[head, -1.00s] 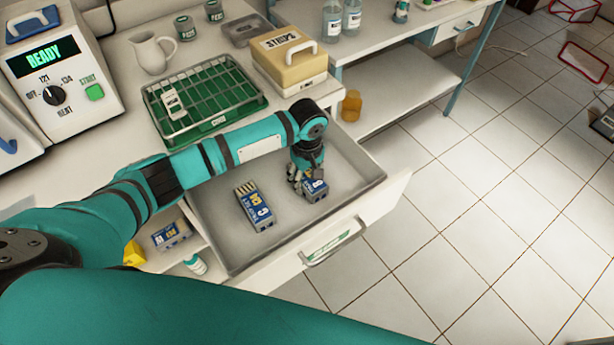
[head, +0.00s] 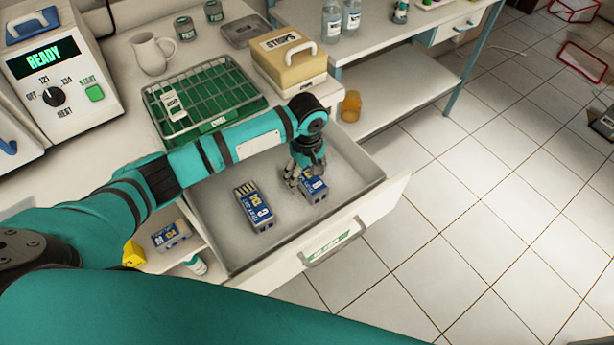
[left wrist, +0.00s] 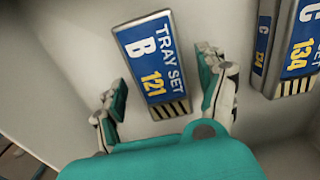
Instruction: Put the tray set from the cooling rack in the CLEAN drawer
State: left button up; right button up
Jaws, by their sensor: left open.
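Tray set B 121 (left wrist: 152,65), a blue-labelled metal box, lies in the open drawer (head: 215,235); in the head view it is the right-hand box (head: 315,190). My left gripper (head: 301,184) is low in the drawer over this box. In the left wrist view the gripper (left wrist: 161,85) is open, one finger on each side of the box with visible gaps. Tray set C 134 (left wrist: 298,50) lies beside it, on the left in the head view (head: 254,207). The drawer front has a green label (head: 333,247), too small to read. My right gripper is out of view.
The wire cooling rack (head: 215,88) on its green tray holds no tray set, only a white tag (head: 173,105). A STRIPS box (head: 290,62) stands behind the drawer. A blue-labelled box (head: 171,236) sits on the shelf left of the drawer.

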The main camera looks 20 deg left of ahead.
aim_at(307, 176)
pick_arm(q)
notch_tip(307, 176, up, 10)
jog(key=shift+r, duration=0.2)
jog(key=shift+p, duration=0.3)
